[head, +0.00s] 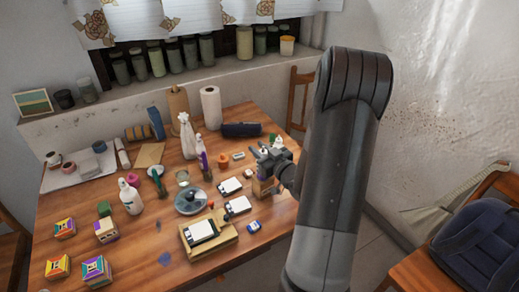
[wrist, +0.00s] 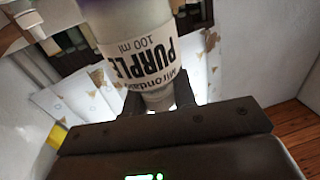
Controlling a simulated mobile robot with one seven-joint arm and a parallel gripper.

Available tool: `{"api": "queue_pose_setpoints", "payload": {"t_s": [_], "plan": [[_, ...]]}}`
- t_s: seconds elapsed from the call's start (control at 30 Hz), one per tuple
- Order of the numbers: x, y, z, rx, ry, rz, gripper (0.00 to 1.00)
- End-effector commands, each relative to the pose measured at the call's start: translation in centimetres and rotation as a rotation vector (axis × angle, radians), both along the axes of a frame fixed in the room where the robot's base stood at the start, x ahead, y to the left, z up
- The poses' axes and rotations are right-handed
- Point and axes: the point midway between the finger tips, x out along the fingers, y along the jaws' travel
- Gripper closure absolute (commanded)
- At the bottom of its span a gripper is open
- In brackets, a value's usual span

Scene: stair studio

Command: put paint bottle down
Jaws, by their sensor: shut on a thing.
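The paint bottle (wrist: 150,58) is white, with a label reading PURPLE 100 ml and a purple patch at the top of the wrist view. My gripper (wrist: 158,98) is shut on its narrow white part, one dark finger on each side. The bottle's far end runs out of that frame. In the head view my gripper (head: 263,153) is over the right side of the wooden table (head: 140,240), and the held bottle is mostly hidden there. I cannot tell whether it touches the table.
Colourful boxes (head: 96,270) are at the front left. Bare wood shows at the front middle.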

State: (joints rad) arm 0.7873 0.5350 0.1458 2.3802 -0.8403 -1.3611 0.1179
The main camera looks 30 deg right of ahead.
Motion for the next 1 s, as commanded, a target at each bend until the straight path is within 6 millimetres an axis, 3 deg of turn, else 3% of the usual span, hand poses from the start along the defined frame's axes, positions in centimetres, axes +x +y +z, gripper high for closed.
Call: {"api": "queue_pose_setpoints", "payload": {"t_s": [0.03, 0.07, 0.3, 0.63, 1.0], "plan": [[0.0, 0.0, -0.2, 0.001, 0.0, 0.0, 1.0], [0.0, 0.0, -0.2, 0.0, 0.001, 0.0, 0.75], [0.0, 0.0, -0.2, 0.0, 0.0, 0.0, 0.55], [0.0, 0.0, 0.2, -0.001, -0.001, 0.0, 0.54], [-5.9, -1.0, 0.1, 0.001, 0.002, -0.002, 0.54]]}}
